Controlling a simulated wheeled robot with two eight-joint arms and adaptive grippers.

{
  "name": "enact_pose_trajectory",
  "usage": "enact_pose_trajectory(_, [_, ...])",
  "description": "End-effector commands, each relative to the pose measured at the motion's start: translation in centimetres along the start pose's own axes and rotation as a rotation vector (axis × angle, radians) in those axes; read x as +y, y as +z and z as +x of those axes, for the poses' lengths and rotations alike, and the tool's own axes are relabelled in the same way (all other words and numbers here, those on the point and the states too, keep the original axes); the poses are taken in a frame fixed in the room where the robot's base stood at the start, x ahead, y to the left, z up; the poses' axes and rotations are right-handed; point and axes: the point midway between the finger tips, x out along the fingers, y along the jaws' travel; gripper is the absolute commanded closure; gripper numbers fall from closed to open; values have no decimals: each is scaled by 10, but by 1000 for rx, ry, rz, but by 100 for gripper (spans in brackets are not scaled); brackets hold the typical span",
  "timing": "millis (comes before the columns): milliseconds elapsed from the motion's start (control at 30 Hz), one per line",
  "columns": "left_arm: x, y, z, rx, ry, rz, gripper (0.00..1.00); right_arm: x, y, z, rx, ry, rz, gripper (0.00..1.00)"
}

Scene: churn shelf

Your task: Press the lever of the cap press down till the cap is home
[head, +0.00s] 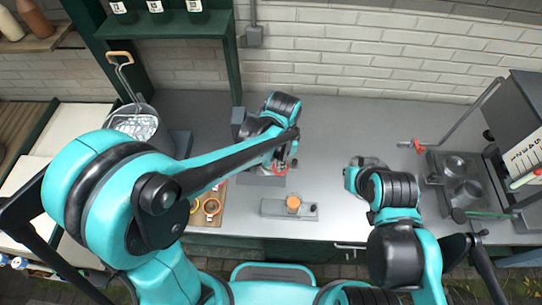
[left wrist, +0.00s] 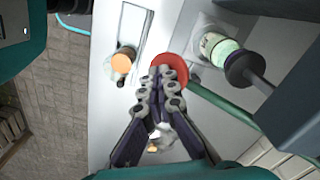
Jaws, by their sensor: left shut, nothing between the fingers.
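The cap press stands at the back of the counter, and its grey base (head: 262,180) shows beside my left arm. In the left wrist view its black plunger (left wrist: 243,69) is over or close to a jar or bottle with a pale green top (left wrist: 216,48); I cannot tell if they touch. The green lever (left wrist: 222,103) ends in a red knob (left wrist: 172,66), which also shows in the head view (head: 279,169). My left gripper (left wrist: 161,75) is shut and empty, its fingertips overlapping the knob; contact is unclear. My right gripper (head: 359,170) is over the counter, its fingers unclear.
A small grey plate with an orange piece (head: 293,203) lies in front of the press. A wooden tray (head: 204,220) with ringed items is partly behind my left arm. A metal bucket (head: 137,124) is left. A machine with a red-handled arm (head: 418,146) stands right. The middle back counter is clear.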

Motion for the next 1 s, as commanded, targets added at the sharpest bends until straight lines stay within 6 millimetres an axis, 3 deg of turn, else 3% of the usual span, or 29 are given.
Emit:
enact_pose_trajectory(567, [-7,-4,17,0,0,0,100,0,9,13,0,0,0,100])
enact_pose_trajectory(1000, [-7,-4,16,1,0,0,100,0,9,12,0,0,0,100])
